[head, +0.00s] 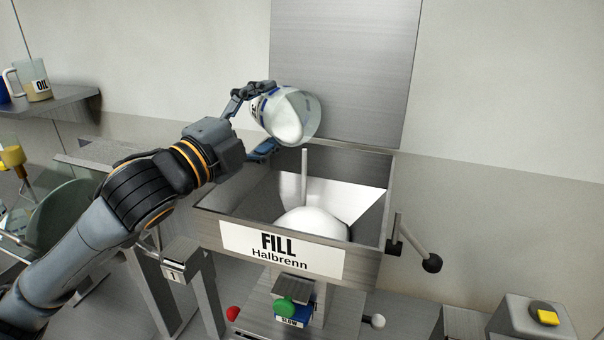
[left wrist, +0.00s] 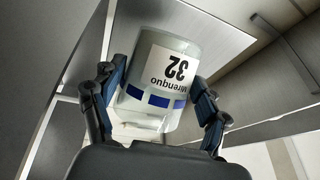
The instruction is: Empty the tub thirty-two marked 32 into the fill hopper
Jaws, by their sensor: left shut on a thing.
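The tub thirty-two (head: 303,113) is a clear tub with white contents, tilted above the fill hopper in the head view. In the left wrist view the tub (left wrist: 158,118) shows its label "32" upside down and a band of blue squares. My left gripper (head: 259,122) is shut on the tub, with a finger on each side. The fill hopper (head: 211,201) is an open metal box labelled "FILL Halbrenn", below the tub. A white heap (head: 312,222) lies inside it, beside an upright rod. My right gripper is not in view.
A lever with a dark knob (head: 431,263) sticks out at the hopper's right. A green knob (head: 284,307) sits below its front. A shelf (head: 70,103) at the left holds an "OIL" jug (head: 37,88). A box with a yellow button (head: 546,316) stands at lower right.

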